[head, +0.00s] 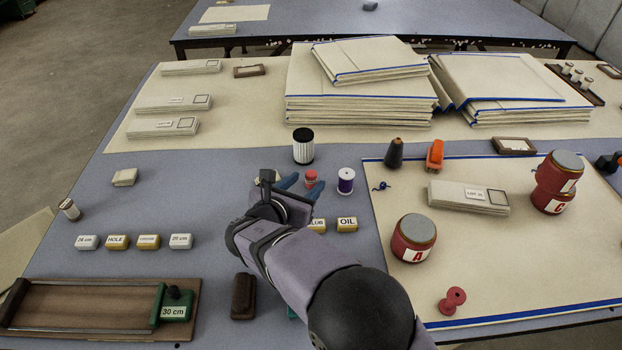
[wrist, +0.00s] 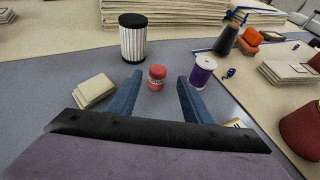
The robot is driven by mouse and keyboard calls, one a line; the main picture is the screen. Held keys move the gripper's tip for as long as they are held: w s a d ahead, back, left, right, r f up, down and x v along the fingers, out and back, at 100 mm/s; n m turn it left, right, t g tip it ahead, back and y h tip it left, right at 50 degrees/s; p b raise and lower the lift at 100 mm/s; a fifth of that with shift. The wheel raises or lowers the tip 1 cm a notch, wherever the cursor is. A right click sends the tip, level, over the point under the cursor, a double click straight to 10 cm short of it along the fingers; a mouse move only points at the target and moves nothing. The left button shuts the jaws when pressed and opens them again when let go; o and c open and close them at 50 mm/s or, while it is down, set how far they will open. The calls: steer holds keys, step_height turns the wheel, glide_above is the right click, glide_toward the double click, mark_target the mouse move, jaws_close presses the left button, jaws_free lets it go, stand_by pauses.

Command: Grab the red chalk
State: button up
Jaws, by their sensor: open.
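A small red cylinder (head: 311,178), which looks like the red chalk, stands upright on the grey-blue table (head: 215,215). It also shows in the wrist view (wrist: 157,77), with a pale label band on its side. My gripper (head: 300,184) is open, its two blue fingers apart. In the wrist view my gripper (wrist: 157,88) has one finger on each side of the red cylinder, which stands between and slightly beyond the fingertips. I see no contact between the fingers and it.
A purple spool (head: 346,181) stands close on the right, and a white ribbed cylinder (head: 303,146) behind. A cream block (wrist: 94,90) lies left of my fingers. Labelled blocks (head: 347,224) lie in front. Stacked cloth (head: 360,105) fills the back. Open table lies to the left.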

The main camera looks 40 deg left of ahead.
mark_target(309, 178)
steer(key=shift+a+x, duration=0.2)
steer(key=shift+x, duration=2.35)
steer(key=shift+r, duration=0.1)
jaws_close()
